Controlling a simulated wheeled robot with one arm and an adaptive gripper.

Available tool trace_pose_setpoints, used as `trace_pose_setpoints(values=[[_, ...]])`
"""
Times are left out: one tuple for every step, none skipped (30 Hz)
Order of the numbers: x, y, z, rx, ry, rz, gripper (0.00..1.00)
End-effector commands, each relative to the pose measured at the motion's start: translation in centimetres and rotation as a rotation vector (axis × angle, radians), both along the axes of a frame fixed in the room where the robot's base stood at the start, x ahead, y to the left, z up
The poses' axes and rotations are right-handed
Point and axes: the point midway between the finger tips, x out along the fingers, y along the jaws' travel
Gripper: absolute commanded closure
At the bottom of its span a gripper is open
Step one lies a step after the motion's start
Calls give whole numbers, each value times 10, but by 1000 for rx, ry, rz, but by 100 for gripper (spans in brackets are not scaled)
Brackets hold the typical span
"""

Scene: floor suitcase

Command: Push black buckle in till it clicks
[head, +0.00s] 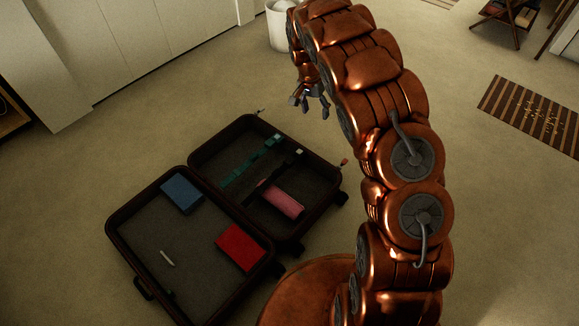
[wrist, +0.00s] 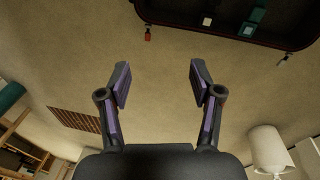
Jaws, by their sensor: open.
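An open dark suitcase (head: 193,176) lies on the floor. A black strap (head: 287,165) runs across its upper-right half, beside a pink roll (head: 283,203). A small pale piece shows at the strap's far end; I cannot make out the black buckle or whether it is closed. A teal strap (head: 247,164) lies to the left of the black one. In the wrist view a pale-ended dark strap (wrist: 207,20) and the teal strap (wrist: 253,17) show at the top. My gripper (head: 312,103) is open and empty, above the floor beyond the suitcase; its fingers (wrist: 159,82) are spread in the wrist view.
The suitcase's lower-left half holds a blue item (head: 181,193), a red item (head: 240,247) and a small white stick (head: 167,258). A red tab (wrist: 148,36) sits on the suitcase edge. A white bin (head: 280,27) stands behind my gripper. Open carpet surrounds the suitcase.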

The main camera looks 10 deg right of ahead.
Motion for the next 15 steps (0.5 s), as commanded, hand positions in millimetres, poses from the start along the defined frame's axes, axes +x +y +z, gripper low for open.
trace_pose_setpoints(values=[[10,4,-36,9,-3,-9,35],[15,6,-50,15,-7,-17,35],[21,10,-68,23,-11,-26,35],[25,13,-81,29,-14,-35,35],[30,16,-96,36,-17,-42,35],[36,20,-113,47,-24,-52,35],[40,23,-126,54,-28,-59,35],[43,27,-140,62,-29,-68,35],[48,32,-158,73,-32,-78,35],[52,36,-169,82,-38,-84,35],[55,40,-180,90,-42,-91,35],[58,44,-195,101,-43,-102,35],[60,47,-205,109,-45,-110,35],[63,50,-213,117,-48,-116,35],[66,54,-223,126,-53,-125,35]])
